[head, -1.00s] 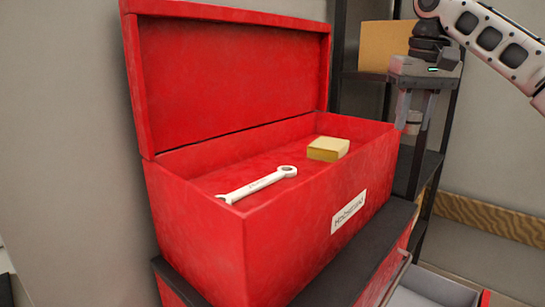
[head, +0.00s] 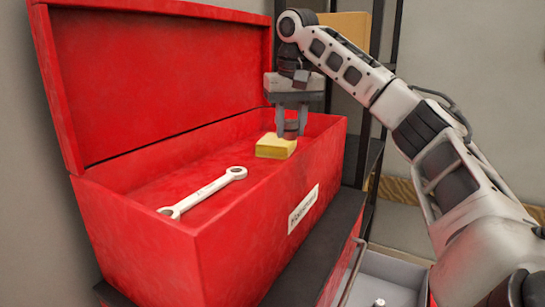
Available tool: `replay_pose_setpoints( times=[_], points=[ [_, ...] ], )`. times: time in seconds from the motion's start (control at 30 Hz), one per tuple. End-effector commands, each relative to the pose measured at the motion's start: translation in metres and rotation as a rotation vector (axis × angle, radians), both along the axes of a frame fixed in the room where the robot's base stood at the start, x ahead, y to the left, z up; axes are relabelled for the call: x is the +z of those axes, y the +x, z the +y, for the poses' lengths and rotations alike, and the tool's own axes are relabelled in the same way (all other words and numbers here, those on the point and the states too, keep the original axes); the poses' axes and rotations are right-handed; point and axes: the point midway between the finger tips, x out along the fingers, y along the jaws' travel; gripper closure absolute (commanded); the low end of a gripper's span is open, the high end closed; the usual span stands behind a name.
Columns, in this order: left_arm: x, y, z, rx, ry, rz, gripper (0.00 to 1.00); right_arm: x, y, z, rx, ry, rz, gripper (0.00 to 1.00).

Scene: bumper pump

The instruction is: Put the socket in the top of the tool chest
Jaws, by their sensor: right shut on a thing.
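The open red tool chest (head: 250,225) has its lid (head: 150,80) up at the back. My right gripper (head: 291,130) points down over the far right part of the chest's top compartment. It is shut on the socket (head: 291,128), a small grey cylinder between its fingers. The socket appears just behind or above a yellow block; I cannot tell whether it touches the block or the chest floor. My left gripper is not in view.
The yellow block (head: 275,146) and a silver wrench (head: 203,192) lie in the top compartment, with bare red floor between them. An open drawer (head: 390,268) juts out at lower right. A dark shelf with a cardboard box (head: 345,28) stands behind.

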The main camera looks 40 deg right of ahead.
Motion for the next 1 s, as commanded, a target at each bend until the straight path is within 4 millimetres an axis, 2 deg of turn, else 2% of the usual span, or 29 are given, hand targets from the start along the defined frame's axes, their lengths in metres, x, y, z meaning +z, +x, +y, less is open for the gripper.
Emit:
replay_pose_setpoints(
  times=[0.1, 0.3, 0.47, 0.7, 1.0],
  points=[
    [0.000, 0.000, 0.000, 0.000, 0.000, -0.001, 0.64, -0.020, 0.013, 0.007, 0.002, 0.003, 0.005, 0.95],
    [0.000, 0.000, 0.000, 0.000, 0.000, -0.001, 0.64, -0.040, 0.030, 0.015, 0.001, 0.001, 0.000, 0.95],
    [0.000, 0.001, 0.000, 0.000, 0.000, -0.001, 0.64, -0.049, 0.035, 0.017, -0.001, 0.003, 0.001, 0.95],
    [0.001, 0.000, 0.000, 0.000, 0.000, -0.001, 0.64, -0.075, 0.036, 0.018, 0.000, 0.001, 0.002, 0.95],
    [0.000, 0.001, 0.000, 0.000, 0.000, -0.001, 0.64, -0.079, 0.036, 0.017, -0.002, 0.001, -0.001, 0.95]
  ],
)
